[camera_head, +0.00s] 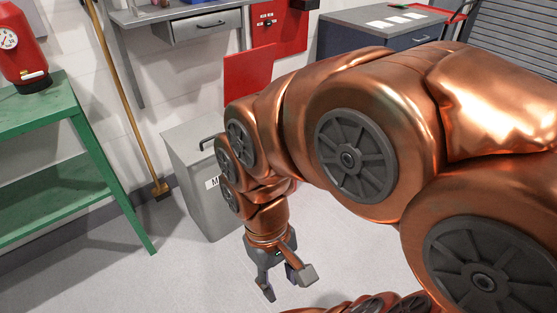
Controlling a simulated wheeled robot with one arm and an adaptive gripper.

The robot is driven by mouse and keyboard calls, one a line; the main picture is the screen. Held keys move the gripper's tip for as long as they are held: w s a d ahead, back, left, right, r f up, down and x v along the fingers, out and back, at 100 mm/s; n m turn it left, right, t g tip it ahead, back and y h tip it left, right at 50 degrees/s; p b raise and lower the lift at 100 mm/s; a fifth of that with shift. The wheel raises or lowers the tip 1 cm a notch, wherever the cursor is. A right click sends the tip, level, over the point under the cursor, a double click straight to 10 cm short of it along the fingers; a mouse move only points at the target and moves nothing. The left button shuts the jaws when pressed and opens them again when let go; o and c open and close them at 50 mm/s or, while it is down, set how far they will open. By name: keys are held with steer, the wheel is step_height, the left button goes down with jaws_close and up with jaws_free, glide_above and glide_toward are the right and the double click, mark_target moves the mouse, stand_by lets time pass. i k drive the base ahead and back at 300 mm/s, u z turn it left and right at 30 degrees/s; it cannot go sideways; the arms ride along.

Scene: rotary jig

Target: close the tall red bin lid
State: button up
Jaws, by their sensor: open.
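An upright red panel (248,78) stands behind my arm, near the back wall. It looks like a raised lid, but my arm hides what is below it, so I cannot tell for sure. No red bin body is clearly visible. My gripper (287,284) hangs low over the floor at the lower middle, pointing down. Its fingers are apart with nothing between them. It is in front of and below the red panel, well apart from it.
A grey bin (196,180) with a dark handle and a partly hidden label stands left of my arm. A green bench (90,160) with a red gauged container (20,50) is at left. A broom (125,100) leans between. Grey floor at lower left is clear.

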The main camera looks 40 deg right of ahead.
mark_target(246, 72)
steer(key=z, duration=0.9)
steer(key=i, duration=0.45)
steer(key=z, duration=0.05)
steer(key=k, duration=0.6)
steer(key=u, duration=0.7)
steer(key=i, duration=1.6)
steer(key=z, duration=0.1)
